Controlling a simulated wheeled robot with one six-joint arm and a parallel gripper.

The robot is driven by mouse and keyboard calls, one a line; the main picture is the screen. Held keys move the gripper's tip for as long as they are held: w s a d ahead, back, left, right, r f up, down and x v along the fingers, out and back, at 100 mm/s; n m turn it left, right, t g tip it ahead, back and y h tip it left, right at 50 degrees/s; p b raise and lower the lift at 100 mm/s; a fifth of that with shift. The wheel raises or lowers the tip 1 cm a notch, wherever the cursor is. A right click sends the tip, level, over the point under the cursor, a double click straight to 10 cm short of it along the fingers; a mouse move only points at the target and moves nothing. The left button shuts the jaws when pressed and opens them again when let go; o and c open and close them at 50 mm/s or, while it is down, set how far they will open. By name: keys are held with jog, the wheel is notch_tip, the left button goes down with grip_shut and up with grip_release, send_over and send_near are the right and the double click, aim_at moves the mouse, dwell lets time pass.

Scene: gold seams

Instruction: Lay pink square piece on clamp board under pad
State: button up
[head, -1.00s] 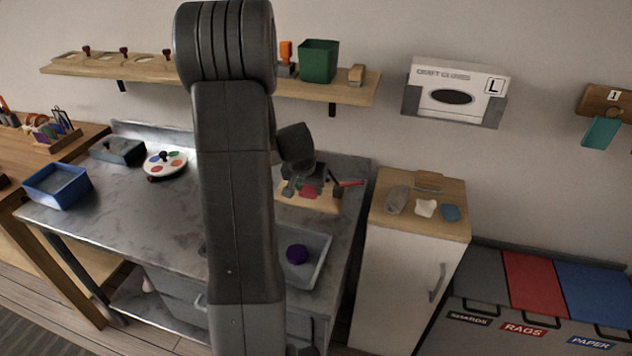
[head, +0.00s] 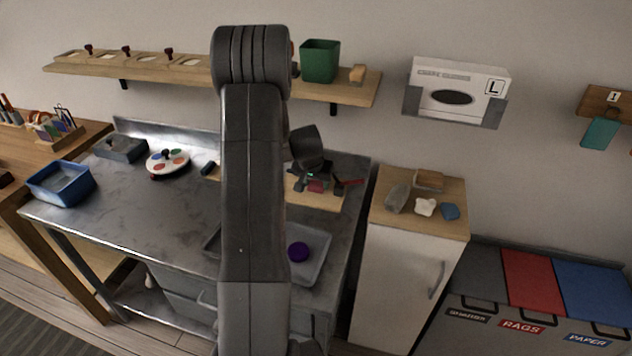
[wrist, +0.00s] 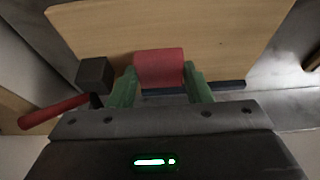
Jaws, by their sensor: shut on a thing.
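My gripper (wrist: 161,85) is shut on the pink square piece (wrist: 159,68), which shows reddish-pink between the green fingertips. In the wrist view the piece appears against the pale wooden clamp board (wrist: 210,30); I cannot tell if it touches it. A dark block (wrist: 95,73), likely the clamp's pad, is just left of the fingers, with a red handle (wrist: 55,112) beyond it. In the head view my gripper (head: 315,178) and the pink piece (head: 317,187) are over the board (head: 325,201), left of the red handle (head: 349,182). My arm hides part of the bench.
A grey tray (head: 318,262) with a purple round thing (head: 298,252) is in front of the board. A cabinet (head: 405,270) with several small pieces on top stands to the right. A shelf (head: 345,92) with a green box (head: 320,61) is above the bench.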

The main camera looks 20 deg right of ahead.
jog(key=shift+f, duration=0.15)
jog(key=o, duration=1)
jog(key=shift+o, duration=0.2)
jog(key=shift+r, duration=0.3)
jog(key=v, duration=1.1)
jog(key=shift+s+a+r+b, duration=0.15)
jog(key=shift+a+r+b, duration=0.05)
jog(key=shift+r+b, duration=0.15)
